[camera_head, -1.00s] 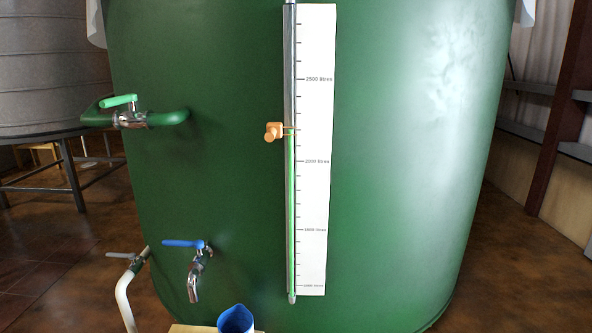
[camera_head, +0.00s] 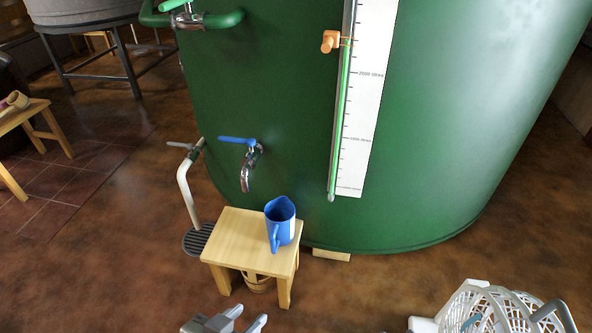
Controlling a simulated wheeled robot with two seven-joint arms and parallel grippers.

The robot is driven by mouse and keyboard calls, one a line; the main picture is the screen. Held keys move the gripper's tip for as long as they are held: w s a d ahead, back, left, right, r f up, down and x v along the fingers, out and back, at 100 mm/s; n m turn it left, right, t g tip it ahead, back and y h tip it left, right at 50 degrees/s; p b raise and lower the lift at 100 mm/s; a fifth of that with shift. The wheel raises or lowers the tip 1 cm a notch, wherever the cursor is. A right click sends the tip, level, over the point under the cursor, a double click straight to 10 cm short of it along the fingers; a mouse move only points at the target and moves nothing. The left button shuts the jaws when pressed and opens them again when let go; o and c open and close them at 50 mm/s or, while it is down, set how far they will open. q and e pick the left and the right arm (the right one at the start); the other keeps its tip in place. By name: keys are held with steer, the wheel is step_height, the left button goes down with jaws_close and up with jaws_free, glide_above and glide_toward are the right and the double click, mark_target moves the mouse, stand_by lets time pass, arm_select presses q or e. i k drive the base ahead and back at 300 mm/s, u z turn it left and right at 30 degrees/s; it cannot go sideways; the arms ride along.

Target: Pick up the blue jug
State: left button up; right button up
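The blue jug (camera_head: 283,226) stands upright on a small wooden stool (camera_head: 232,237) in front of the green tank. Its handle faces the front, towards me. My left gripper (camera_head: 251,314) shows at the bottom edge, in front of and below the stool. Its two fingers are apart with nothing between them, clear of the jug. I cannot make out my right gripper.
The green tank (camera_head: 290,100) fills the back, with a blue-handled tap (camera_head: 245,160) left of the jug. A white pipe (camera_head: 187,195) rises from a round drain grate (camera_head: 197,240). A white lattice basket (camera_head: 490,312) stands at bottom right. Floor between stool and basket is mostly clear.

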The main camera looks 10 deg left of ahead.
mark_target(279, 213)
steer(key=u, duration=2.2)
steer(key=i, duration=1.5)
steer(key=z, duration=3.4)
